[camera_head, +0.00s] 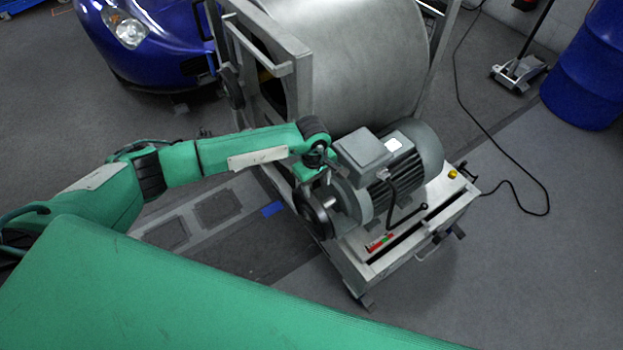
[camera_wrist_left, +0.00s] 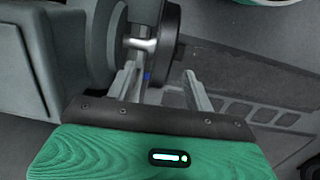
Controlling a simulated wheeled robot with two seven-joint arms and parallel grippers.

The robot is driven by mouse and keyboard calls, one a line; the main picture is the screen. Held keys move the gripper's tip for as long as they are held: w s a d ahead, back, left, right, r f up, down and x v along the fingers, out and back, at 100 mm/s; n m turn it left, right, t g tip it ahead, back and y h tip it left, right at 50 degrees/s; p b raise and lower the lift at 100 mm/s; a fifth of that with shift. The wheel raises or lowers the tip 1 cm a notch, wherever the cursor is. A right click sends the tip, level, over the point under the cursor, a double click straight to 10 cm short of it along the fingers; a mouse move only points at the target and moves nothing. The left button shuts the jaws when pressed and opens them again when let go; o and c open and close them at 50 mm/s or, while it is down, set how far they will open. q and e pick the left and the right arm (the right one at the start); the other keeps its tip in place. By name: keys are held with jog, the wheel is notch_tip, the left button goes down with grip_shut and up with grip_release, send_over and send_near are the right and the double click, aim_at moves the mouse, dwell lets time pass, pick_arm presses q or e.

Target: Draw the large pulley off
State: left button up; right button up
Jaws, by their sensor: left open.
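A dark, round pulley (camera_head: 314,214) sits on the shaft at the left end of the grey motor (camera_head: 412,158). In the left wrist view the pulley (camera_wrist_left: 172,28) shows as a dark disc, with a short bright shaft (camera_wrist_left: 143,43) between it and the motor housing (camera_wrist_left: 104,45). My left gripper (camera_head: 326,182) is just above and beside the pulley, near the motor's shaft end. In the left wrist view its fingers (camera_wrist_left: 162,70) are apart, with nothing held between them; the pulley and shaft lie just beyond the tips. Whether a finger touches the pulley I cannot tell. My right gripper is not in view.
The motor stands on a metal cart (camera_head: 425,225) with a lever and a red-green label. A large metal drum (camera_head: 350,60) in a steel frame (camera_head: 298,85) stands behind. A blue car (camera_head: 165,45) is at upper left, a blue barrel (camera_head: 590,75) at right. A cable crosses the floor.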

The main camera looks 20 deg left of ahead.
aim_at(312, 199)
pick_arm(q)
jog(key=shift+w+a+f+y, duration=0.1)
jog(key=shift+w+a+y, duration=0.1)
jog(key=shift+a, duration=0.25)
jog(key=shift+w+a+y, duration=0.1)
jog(key=shift+a+y, duration=0.1)
jog(key=shift+a, duration=0.25)
jog(key=shift+f+b, duration=0.35)
notch_tip(312, 199, down, 3)
jog(key=shift+b, duration=0.8)
notch_tip(312, 199, down, 4)
jog(key=shift+b, duration=1.05)
notch_tip(312, 199, down, 3)
jog(key=b, duration=0.3)
jog(key=shift+f, duration=0.1)
jog(key=shift+f+b, duration=0.3)
jog(key=shift+b, duration=0.05)
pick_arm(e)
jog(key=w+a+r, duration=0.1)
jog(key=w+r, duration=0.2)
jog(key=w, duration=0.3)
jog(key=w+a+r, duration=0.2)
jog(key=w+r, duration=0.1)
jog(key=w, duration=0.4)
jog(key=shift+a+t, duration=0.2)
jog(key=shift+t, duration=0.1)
